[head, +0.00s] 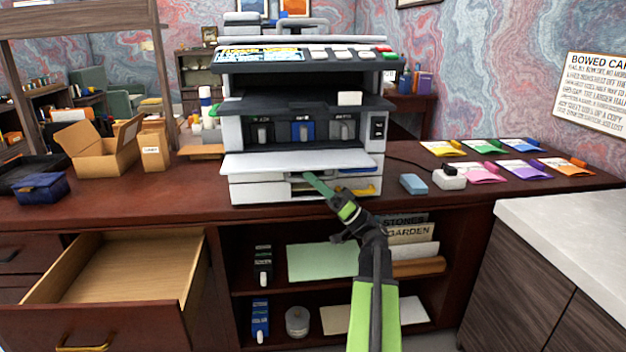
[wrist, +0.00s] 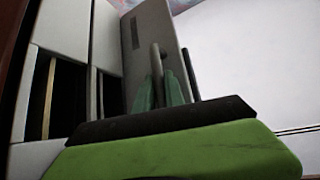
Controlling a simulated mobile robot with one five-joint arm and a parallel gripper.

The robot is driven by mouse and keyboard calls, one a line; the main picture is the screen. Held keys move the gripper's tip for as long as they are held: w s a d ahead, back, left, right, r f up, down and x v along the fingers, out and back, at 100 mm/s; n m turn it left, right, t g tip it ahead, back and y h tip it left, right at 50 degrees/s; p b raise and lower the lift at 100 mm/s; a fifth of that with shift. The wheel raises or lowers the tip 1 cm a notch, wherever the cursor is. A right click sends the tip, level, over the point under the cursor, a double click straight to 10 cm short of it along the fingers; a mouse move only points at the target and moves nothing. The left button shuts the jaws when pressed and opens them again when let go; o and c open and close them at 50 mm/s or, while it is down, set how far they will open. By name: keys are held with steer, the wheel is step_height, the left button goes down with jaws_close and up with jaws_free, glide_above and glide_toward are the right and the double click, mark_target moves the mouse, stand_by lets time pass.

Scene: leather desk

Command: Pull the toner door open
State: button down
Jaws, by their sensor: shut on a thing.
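The printer's toner door (head: 270,162) is a white flap folded down to about level. Above it the bay is uncovered, with a blue toner cartridge (head: 303,131) between two dark ones. My gripper (head: 314,180) reaches up from the front to just under the door's front edge. In the wrist view its green fingers (wrist: 164,95) are shut around a grey handle (wrist: 157,62) beside a pale panel (wrist: 145,42). The head view hides the handle behind the fingertips.
Below the door are the printer's lower trays (head: 262,192), with a yellow handle (head: 366,190) at right. A blue block (head: 413,184) and a white plug box (head: 449,177) lie on the desk at right. An open drawer (head: 120,270) juts out at lower left.

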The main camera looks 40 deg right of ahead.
steer(key=c, duration=1.7)
jaws_free()
steer(key=b+v, duration=1.1)
steer(key=v, duration=0.6)
steer(key=shift+f+b, duration=0.15)
steer(key=shift+b, duration=0.15)
steer(key=shift+s+d, duration=0.1)
